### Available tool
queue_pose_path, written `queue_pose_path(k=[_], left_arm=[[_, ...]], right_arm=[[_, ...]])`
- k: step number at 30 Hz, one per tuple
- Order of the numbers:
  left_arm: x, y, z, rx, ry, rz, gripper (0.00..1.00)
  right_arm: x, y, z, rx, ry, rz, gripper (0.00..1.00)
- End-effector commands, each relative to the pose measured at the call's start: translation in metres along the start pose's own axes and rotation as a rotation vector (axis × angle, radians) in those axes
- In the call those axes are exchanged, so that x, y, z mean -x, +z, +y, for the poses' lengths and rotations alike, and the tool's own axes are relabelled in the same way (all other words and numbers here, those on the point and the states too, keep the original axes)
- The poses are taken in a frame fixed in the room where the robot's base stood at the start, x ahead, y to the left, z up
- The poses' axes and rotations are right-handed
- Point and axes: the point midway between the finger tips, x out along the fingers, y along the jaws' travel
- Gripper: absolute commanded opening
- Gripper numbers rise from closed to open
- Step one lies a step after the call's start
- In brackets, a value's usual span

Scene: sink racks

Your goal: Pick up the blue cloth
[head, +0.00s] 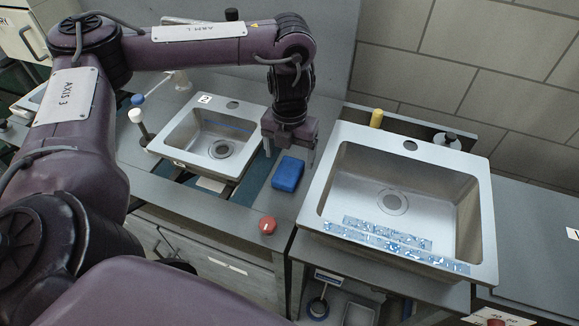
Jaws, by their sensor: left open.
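The blue cloth (287,173) looks like a small, thick, folded block. It lies on the counter strip between the two sinks. My left gripper (289,154) points down just behind and above it, with its fingers spread and nothing between them. The fingertips look close to the cloth's far edge; I cannot tell whether they touch it. My right gripper is out of view.
A small sink (168,143) is on the left and a larger sink (484,205) on the right, with blue speckled strips (385,234) at its front. A red round knob (268,225) is in front of the cloth. A yellow cylinder (377,118) stands behind the larger sink.

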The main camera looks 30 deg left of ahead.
Motion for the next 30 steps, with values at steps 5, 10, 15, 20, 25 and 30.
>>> queue_pose_path(k=[5, 10, 15, 20, 25, 30], left_arm=[[-0.027, -0.003, 0.003, 0.001, 0.0, 0.005, 0.8], [-0.045, -0.003, 0.003, 0.002, 0.0, 0.003, 0.8], [-0.049, -0.002, 0.003, 0.001, 0.001, 0.0, 0.8], [-0.048, -0.002, 0.003, 0.001, 0.0, 0.0, 0.76], [-0.048, -0.002, 0.003, 0.001, 0.0, 0.0, 0.54], [-0.048, -0.002, 0.003, 0.001, 0.0, 0.0, 0.32]], right_arm=[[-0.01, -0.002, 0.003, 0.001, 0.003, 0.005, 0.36], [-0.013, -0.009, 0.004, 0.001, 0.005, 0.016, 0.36], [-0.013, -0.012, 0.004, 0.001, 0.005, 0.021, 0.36], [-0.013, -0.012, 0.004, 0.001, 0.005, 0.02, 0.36], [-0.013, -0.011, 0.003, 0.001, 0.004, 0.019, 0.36], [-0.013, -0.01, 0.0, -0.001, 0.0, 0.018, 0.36]])
